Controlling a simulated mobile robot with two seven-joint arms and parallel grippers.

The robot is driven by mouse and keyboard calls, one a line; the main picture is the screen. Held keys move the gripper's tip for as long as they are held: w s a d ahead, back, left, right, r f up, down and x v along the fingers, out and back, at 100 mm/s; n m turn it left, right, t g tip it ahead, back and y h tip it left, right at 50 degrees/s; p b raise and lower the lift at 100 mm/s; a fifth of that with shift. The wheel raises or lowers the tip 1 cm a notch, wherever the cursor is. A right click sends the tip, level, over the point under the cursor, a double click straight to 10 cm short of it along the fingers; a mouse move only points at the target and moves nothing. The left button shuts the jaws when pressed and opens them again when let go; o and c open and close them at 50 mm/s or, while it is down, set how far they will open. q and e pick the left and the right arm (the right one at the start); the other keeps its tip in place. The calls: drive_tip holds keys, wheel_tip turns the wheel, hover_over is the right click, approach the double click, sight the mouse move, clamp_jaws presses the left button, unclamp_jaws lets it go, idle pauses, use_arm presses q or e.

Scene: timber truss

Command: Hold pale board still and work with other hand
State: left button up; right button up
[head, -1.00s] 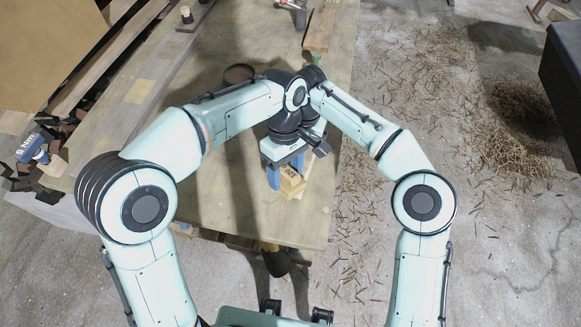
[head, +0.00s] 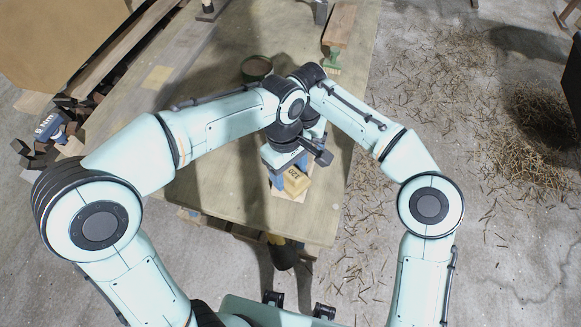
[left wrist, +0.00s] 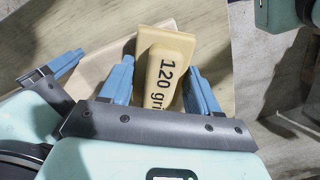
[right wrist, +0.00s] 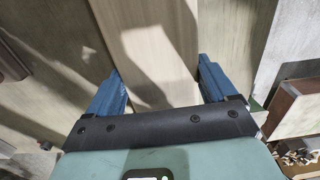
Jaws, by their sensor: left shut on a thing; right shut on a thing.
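The tan sanding block (head: 297,182), printed with 120, sits near the front right corner of the workbench. In the left wrist view the block (left wrist: 165,75) stands between the blue fingers of my left gripper (left wrist: 158,78), which is shut on it. The pale board (head: 287,194) lies on the bench under the block, mostly hidden in the head view. In the right wrist view the board (right wrist: 150,40) runs between the fingers of my right gripper (right wrist: 160,75), which is shut on it. One finger of the right gripper also shows beside the board in the left wrist view.
The workbench (head: 230,190) has free room left of my grippers. A round dark green tin (head: 256,68), a green-ended brush (head: 332,62) and a brown plank (head: 340,25) are farther back. A blue tool (head: 50,127) lies at the left. Straw-like scraps (head: 545,120) litter the floor at right.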

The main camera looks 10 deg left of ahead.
use_arm(q)
drive_tip(key=shift+d+r, duration=0.1)
drive_tip(key=shift+d, duration=0.1)
use_arm(e)
drive_tip(key=shift+s+a+f, duration=0.1)
drive_tip(key=shift+s, duration=0.05)
use_arm(q)
drive_tip(key=shift+r, duration=0.15)
drive_tip(key=shift+s+r, duration=0.1)
drive_tip(key=shift+r, duration=3.2)
use_arm(e)
drive_tip(key=shift+w, duration=0.2)
use_arm(q)
drive_tip(key=shift+f, duration=3.05)
use_arm(e)
drive_tip(key=o, duration=1.2)
